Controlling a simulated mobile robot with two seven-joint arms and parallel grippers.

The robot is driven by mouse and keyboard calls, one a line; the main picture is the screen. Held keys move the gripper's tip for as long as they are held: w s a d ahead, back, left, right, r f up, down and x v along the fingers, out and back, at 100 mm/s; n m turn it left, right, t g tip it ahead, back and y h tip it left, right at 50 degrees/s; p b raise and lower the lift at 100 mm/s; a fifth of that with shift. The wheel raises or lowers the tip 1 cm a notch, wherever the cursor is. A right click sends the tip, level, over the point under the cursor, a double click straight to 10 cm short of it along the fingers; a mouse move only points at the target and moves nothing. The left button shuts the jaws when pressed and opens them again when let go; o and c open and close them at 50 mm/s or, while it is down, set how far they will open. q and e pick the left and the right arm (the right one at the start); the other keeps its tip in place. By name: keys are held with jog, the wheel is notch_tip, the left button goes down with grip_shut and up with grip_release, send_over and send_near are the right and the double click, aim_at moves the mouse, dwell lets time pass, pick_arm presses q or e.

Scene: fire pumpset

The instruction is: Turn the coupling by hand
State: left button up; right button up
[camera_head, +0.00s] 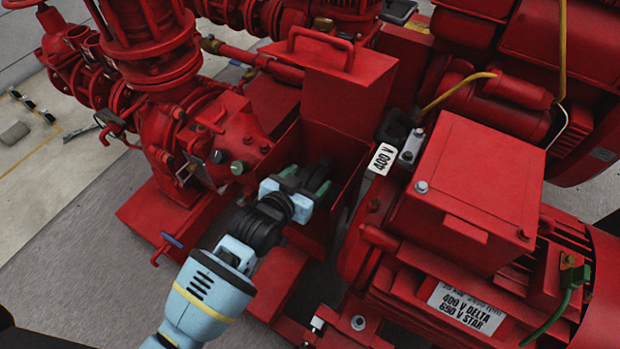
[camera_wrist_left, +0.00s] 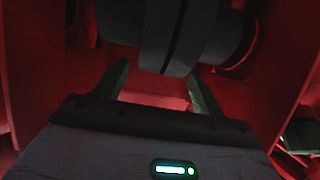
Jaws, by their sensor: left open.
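The coupling (camera_wrist_left: 165,32) is a dark grey, thick cylinder with a narrow groove around it, at the top of the left wrist view. It sits between red walls. In the head view it is largely hidden inside the red guard housing (camera_head: 345,95). My left gripper (camera_head: 318,186) reaches into the gap below this housing, between the pump and the motor. In the left wrist view its two fingers (camera_wrist_left: 158,88) are spread apart, with the coupling just beyond their tips. Whether the fingertips touch it I cannot tell. My right gripper is not in view.
The red motor (camera_head: 480,180) with its terminal box stands to the right, close to my left gripper. The red pump (camera_head: 215,140) with pipes and valves stands to the left. Red base rails (camera_head: 275,285) lie below my wrist. Bare floor (camera_head: 70,220) is free at the far left.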

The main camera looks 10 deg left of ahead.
pick_arm(q)
jog(key=shift+w+d+f, duration=0.2)
jog(key=shift+w+f, duration=0.1)
jog(key=shift+w, duration=0.2)
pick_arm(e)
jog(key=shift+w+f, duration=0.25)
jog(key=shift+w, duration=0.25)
pick_arm(q)
jog(key=c, duration=1)
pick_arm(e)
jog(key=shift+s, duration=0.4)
